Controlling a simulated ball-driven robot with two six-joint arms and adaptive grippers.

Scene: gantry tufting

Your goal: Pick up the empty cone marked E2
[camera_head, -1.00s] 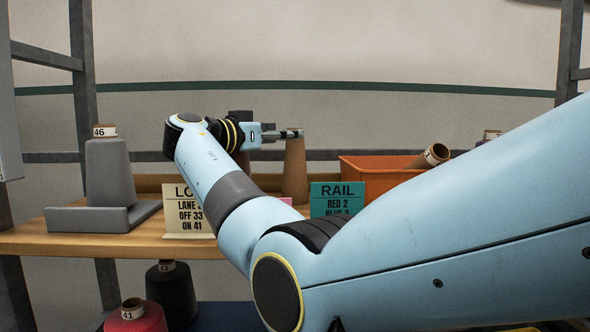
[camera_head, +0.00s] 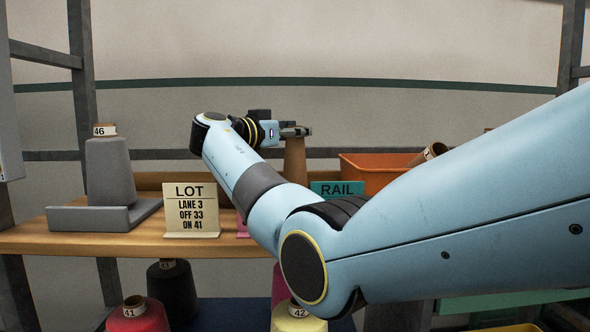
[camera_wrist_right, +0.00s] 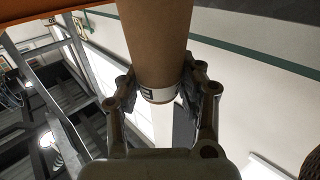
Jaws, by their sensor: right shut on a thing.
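A brown, bare paper cone (camera_head: 295,162) stands upright at the back of the wooden shelf, left of the orange bin. My right gripper (camera_head: 296,131) is at its narrow top and shut on it. The right wrist view shows the cone (camera_wrist_right: 157,40) between the two fingers of the gripper (camera_wrist_right: 158,90), which touch its sides near a white label band. A dark mark shows on that band, but I cannot read it. The cone's foot is hidden behind my arm in the head view. My left gripper is not in view.
An orange bin (camera_head: 368,171) with a tilted brown cone (camera_head: 430,153) stands to the right. A grey cone marked 46 (camera_head: 108,170) is at the left. Yarn cones sit below.

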